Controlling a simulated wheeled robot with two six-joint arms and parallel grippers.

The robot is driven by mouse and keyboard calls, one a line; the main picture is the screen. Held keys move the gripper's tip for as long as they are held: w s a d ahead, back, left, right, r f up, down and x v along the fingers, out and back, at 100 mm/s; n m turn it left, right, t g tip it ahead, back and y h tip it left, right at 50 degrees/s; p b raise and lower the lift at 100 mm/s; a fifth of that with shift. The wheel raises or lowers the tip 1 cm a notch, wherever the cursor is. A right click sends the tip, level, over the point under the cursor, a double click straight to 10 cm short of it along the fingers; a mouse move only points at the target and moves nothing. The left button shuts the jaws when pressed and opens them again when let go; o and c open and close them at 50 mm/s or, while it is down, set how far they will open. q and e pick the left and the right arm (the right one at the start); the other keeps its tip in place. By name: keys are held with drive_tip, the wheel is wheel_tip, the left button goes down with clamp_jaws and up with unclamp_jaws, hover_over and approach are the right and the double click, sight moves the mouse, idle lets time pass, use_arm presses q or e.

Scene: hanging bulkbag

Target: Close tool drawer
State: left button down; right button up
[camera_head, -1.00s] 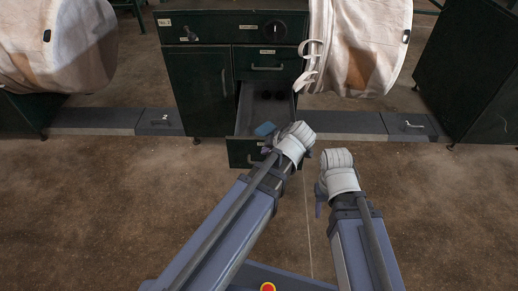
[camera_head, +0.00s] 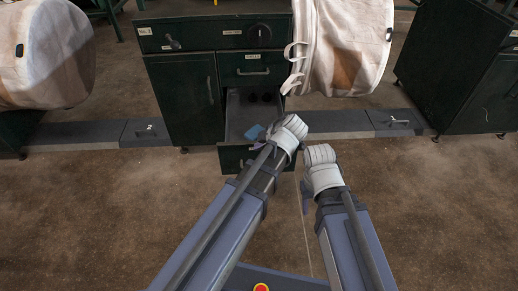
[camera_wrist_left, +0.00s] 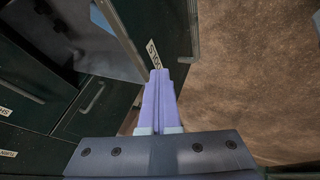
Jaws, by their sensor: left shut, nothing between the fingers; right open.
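The dark green cabinet (camera_head: 185,95) has its lower drawer pulled open. The open drawer (camera_head: 236,112) shows its grey inside, and its front panel (camera_head: 230,158) faces me. My left gripper (camera_head: 259,145) is at the drawer's front, partly hidden behind my wrist. In the left wrist view its fingers (camera_wrist_left: 158,85) are together and empty, with their tips close to the labelled drawer front (camera_wrist_left: 165,25); contact is unclear. My right gripper (camera_head: 305,192) is apart from the cabinet, right of the drawer, mostly hidden by its wrist; it is open.
A small blue item (camera_head: 254,132) shows at the drawer's front end. The upper drawer (camera_head: 252,70) and left door (camera_head: 190,100) are shut. A pale bulk bag (camera_head: 345,50) hangs right of the cabinet, another (camera_head: 45,60) at left. The brown floor in front is clear.

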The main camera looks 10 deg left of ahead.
use_arm(q)
drive_tip(key=w+a, duration=0.4)
drive_tip(key=w, duration=1)
drive_tip(key=w+a, duration=0.4)
drive_tip(key=w, duration=1)
drive_tip(key=shift+w, duration=0.15)
drive_tip(key=shift+a, duration=0.1)
